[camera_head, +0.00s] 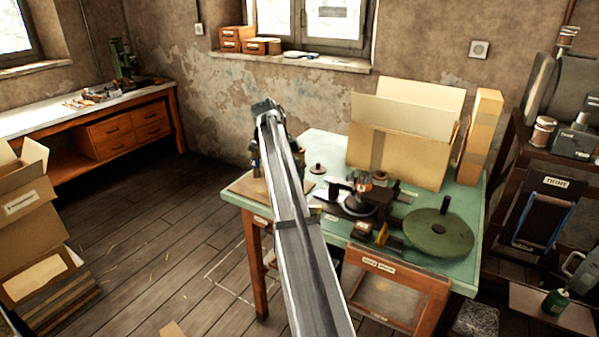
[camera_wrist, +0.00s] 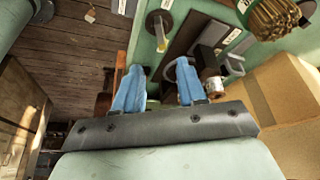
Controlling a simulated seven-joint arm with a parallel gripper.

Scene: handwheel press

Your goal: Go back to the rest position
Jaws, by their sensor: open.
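My gripper shows in the wrist view (camera_wrist: 159,76) as two blue fingers spread apart. Nothing is between them. In the head view my arm crosses the middle of the picture, and the fingers cannot be made out. A dark press-like machine (camera_head: 356,205) stands on the green-topped table (camera_head: 325,150). A large green disc with an upright black handle (camera_head: 438,234), apparently a handwheel, is at the table's front right. In the wrist view the fingers appear above the table area, apart from a brown cylindrical part (camera_wrist: 212,82).
An open cardboard box (camera_head: 398,150) and a tall narrow carton (camera_head: 481,135) stand at the table's back. A crowded shelf (camera_head: 510,150) is on the right. More boxes (camera_head: 30,225) are at the left. The wooden floor (camera_head: 150,250) between is mostly clear. A bundle of sticks (camera_wrist: 276,18) shows in the wrist view.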

